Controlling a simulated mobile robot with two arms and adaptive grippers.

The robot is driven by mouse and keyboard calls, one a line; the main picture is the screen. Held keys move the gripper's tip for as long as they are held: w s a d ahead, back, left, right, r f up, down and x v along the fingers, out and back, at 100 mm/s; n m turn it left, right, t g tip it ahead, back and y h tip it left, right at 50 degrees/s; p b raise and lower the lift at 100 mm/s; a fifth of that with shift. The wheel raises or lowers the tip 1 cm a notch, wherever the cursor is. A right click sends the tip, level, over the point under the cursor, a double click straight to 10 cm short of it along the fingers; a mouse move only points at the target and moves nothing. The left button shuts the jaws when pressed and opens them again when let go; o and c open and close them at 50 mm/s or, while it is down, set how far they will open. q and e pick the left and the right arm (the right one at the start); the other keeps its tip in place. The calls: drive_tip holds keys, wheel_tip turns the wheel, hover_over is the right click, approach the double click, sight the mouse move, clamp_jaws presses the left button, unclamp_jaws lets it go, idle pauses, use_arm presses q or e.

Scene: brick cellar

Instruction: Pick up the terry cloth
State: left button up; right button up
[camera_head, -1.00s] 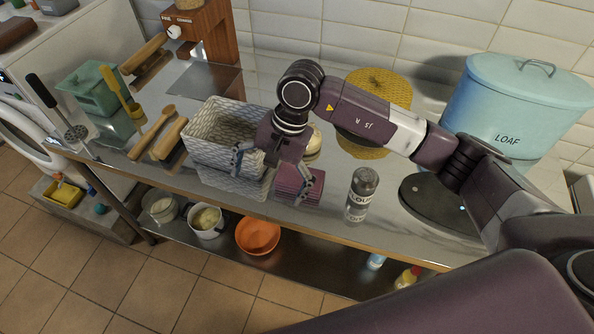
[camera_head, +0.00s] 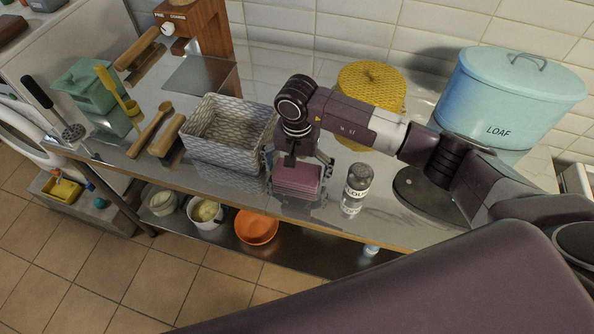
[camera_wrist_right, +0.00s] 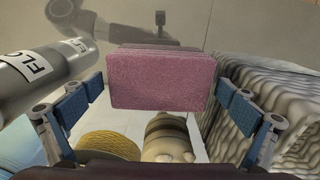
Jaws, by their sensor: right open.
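The terry cloth is a folded pink block (camera_head: 297,177) lying on the steel counter near its front edge, between the grey woven basket and the flour shaker. It also shows in the right wrist view (camera_wrist_right: 161,78), centred between the fingers. My right gripper (camera_head: 298,160) is directly above the cloth, pointing down, with one finger on each side of it. In the wrist view the fingers are spread wide, with gaps to the cloth on both sides. My left gripper is in neither view.
The woven basket (camera_head: 205,150) stands close on the left, the flour shaker (camera_head: 356,190) close on the right. Behind are a yellow woven pot (camera_head: 372,85) and a blue loaf bin (camera_head: 515,95). In the wrist view, a striped round jar (camera_wrist_right: 166,135) stands near the cloth.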

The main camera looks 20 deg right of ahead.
sight(297, 171)
drive_tip(key=c, duration=0.9)
drive_tip(key=shift+r, duration=0.5)
wheel_tip(297, 171, up, 19)
drive_tip(key=b, duration=0.5)
